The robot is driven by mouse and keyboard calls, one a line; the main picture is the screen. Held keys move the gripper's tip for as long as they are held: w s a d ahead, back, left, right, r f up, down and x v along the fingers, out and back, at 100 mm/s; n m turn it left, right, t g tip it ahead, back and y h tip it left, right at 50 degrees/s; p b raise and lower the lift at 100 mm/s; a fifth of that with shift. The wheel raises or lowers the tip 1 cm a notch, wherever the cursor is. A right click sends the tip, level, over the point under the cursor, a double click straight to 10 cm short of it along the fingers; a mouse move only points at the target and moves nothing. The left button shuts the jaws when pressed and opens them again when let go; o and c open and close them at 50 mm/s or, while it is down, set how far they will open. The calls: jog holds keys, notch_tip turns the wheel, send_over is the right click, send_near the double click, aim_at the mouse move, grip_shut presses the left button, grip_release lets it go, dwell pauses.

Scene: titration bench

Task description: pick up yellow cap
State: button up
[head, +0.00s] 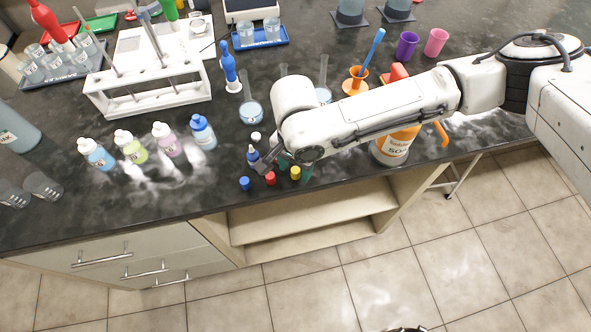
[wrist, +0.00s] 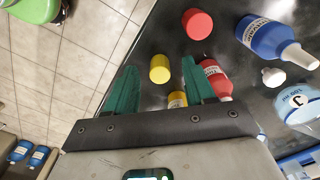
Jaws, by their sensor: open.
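The yellow cap (head: 295,172) stands on the dark bench near its front edge. In the wrist view the yellow cap (wrist: 159,68) appears between the tips of my two green fingers, with a gap on each side. My gripper (wrist: 158,65) is open and empty. In the head view my gripper (head: 297,168) is at the cap, partly hidden behind my arm. I cannot tell how far the fingertips are above the bench.
A red cap (head: 270,178) and a blue cap (head: 244,183) stand left of the yellow one. A red bottle (wrist: 215,78) and a yellow bottle (wrist: 177,99) are close to my right finger. A blue bottle (wrist: 270,38) and a white cap (wrist: 273,77) are farther right.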

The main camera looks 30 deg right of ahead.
jog(key=shift+c, duration=0.5)
grip_shut()
